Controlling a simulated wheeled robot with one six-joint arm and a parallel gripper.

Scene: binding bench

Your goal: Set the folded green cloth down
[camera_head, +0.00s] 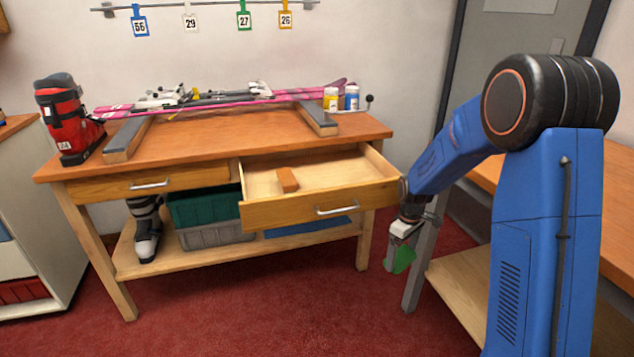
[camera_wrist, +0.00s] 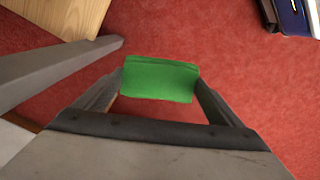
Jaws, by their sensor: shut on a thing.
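The folded green cloth (camera_head: 404,260) hangs in my gripper (camera_head: 392,262), to the right of the open drawer and below its height. In the wrist view the green cloth (camera_wrist: 160,80) lies between the two fingers of my gripper (camera_wrist: 160,88), with red carpet beneath it. My gripper is shut on the cloth and holds it above the floor. The open drawer (camera_head: 290,212) of the bench holds a small brown block (camera_head: 288,180) and otherwise looks empty.
The wooden bench (camera_head: 220,135) bears pink skis (camera_head: 230,103), a red boot (camera_head: 68,118) and two small bottles. Its lower shelf (camera_head: 185,258) holds bins and another boot. A second table (camera_head: 612,190) stands at the right, its grey leg (camera_head: 416,285) close to my gripper.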

